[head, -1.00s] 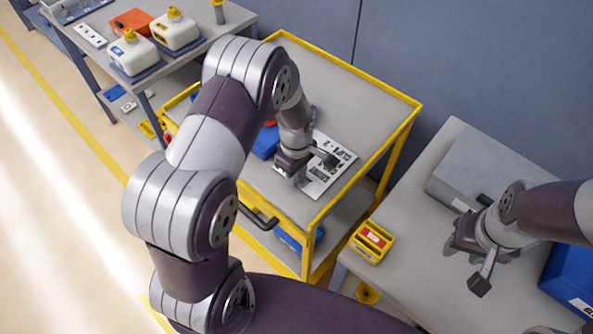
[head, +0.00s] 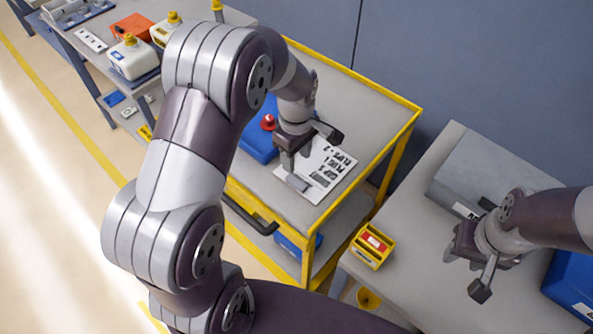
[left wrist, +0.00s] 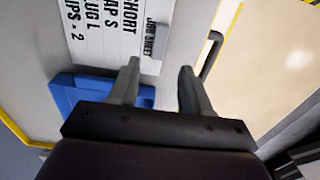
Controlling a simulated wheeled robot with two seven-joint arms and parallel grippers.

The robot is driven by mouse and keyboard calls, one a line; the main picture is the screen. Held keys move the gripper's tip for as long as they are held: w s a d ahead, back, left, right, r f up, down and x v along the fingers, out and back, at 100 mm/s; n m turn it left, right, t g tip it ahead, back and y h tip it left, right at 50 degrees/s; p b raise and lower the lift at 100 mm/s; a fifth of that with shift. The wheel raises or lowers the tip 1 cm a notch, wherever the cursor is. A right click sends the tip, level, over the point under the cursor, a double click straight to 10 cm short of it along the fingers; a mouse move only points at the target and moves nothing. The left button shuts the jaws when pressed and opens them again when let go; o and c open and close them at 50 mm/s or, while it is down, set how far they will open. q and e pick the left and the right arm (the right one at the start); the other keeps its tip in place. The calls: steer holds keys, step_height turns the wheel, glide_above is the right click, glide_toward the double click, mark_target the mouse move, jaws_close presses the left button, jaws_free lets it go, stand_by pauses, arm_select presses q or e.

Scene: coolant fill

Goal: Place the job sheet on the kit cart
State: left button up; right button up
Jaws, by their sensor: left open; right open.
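The job sheet (head: 325,172), a white sheet with black print, lies flat on the top of the kit cart (head: 376,108), a grey cart with yellow edges. It also shows in the left wrist view (left wrist: 121,30), with a grey clip or tab at its edge. My left gripper (head: 308,158) is open and empty over the sheet's near-left edge; in the left wrist view its two fingers (left wrist: 160,80) are apart, beside the sheet. Whether a finger touches the sheet cannot be told. My right gripper (head: 470,272) is open and empty above the right table.
A blue box (head: 258,143) with a red knob sits on the cart left of the sheet. A yellow bin (head: 371,246) and a grey case (head: 480,175) are on the right table (head: 400,275). White jugs (head: 133,58) stand on the far-left bench. The cart's far end is clear.

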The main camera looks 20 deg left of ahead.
arm_select(q)
steer(key=s+r+m+t, duration=0.1)
steer(key=s+r+m, duration=0.2)
steer(key=s+m, duration=0.9)
steer(key=shift+s+d+r+m, duration=0.35)
steer(key=shift+d+m, duration=0.1)
steer(key=shift+m, duration=0.65)
